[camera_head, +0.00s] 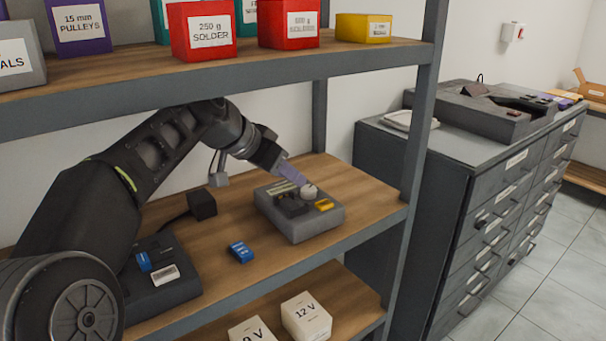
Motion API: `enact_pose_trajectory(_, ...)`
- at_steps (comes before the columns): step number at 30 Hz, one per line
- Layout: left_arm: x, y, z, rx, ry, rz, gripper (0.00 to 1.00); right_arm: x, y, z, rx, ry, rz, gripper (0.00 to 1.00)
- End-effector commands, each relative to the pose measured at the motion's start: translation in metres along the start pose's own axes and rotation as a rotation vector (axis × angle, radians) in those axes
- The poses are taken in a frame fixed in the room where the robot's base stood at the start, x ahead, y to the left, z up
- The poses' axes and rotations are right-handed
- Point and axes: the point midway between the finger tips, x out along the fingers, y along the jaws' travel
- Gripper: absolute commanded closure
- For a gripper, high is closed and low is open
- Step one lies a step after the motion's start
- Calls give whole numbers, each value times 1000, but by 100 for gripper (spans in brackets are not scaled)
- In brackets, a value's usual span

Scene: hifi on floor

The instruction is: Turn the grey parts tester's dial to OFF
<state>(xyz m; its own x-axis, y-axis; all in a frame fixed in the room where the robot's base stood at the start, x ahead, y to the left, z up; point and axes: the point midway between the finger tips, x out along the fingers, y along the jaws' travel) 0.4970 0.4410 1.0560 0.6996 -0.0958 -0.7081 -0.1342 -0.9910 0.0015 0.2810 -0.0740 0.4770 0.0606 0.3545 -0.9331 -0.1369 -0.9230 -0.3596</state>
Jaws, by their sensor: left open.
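The grey parts tester (306,226) sits on the wooden middle shelf, near its right end. A pale round dial (309,192) is on its top, with a dark block and a yellow piece (324,204) beside it. The dial's markings are too small to read. My left arm reaches in from the left, between the shelves. My left gripper (303,184) is open, with its fingertips at the dial; I cannot tell whether they touch it. My right gripper is not in view.
The upper shelf (240,72) with labelled bins lies above my arm. A shelf post (415,130) stands right of the tester. A blue piece (241,252) and a black box (202,204) lie on the middle shelf. A grey drawer cabinet (440,175) stands further right.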

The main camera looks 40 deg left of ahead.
Motion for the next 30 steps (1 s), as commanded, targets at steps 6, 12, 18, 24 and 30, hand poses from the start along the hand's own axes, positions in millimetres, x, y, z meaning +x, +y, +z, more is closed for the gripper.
enact_pose_trajectory(6,0,0,0,0,0,0,59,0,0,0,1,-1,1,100)
enact_pose_trajectory(12,1,0,0,0,0,0,59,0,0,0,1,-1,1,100)
enact_pose_trajectory(18,17,0,1,-1,-2,2,59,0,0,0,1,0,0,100)
enact_pose_trajectory(24,48,0,1,-1,-3,2,59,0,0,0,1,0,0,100)
enact_pose_trajectory(30,72,0,0,-1,-1,1,59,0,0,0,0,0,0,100)
